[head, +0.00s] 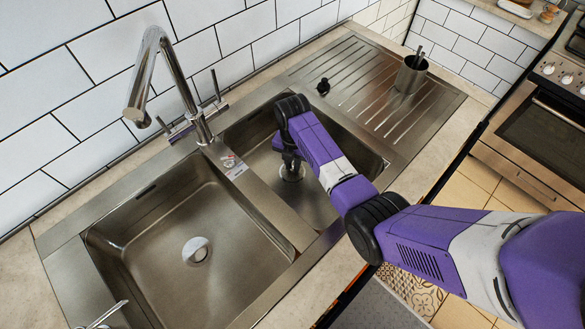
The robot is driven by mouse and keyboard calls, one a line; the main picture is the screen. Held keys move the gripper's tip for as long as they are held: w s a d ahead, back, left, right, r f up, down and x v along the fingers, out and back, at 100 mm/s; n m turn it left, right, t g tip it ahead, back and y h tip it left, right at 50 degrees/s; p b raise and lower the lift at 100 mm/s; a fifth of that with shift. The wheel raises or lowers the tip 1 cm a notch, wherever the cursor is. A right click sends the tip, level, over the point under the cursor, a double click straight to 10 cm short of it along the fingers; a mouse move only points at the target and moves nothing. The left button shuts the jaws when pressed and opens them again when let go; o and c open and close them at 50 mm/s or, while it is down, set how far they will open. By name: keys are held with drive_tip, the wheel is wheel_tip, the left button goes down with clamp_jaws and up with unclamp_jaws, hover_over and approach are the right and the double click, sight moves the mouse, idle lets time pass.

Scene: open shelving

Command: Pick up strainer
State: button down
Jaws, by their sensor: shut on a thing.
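My gripper (290,167) points down into the right sink basin (345,148), low over its drain area. It is shut on the strainer (292,174), a small round metal piece that shows around and below the fingertips. The fingers and wrist hide part of the strainer. I cannot tell whether it sits in the drain or is lifted a little above it. A similar round metal drain piece (196,251) lies in the floor of the left basin.
A tall faucet (160,75) stands behind the basins, left of my arm. The ribbed drainboard (360,75) holds a small black object (323,86) and a metal utensil cup (410,75). A divider (262,205) separates the basins. A stove (540,125) stands at right.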

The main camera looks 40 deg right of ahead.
wheel_tip(320, 180, up, 20)
drive_tip(key=p, duration=0.4)
drive_tip(key=shift+p, duration=0.3)
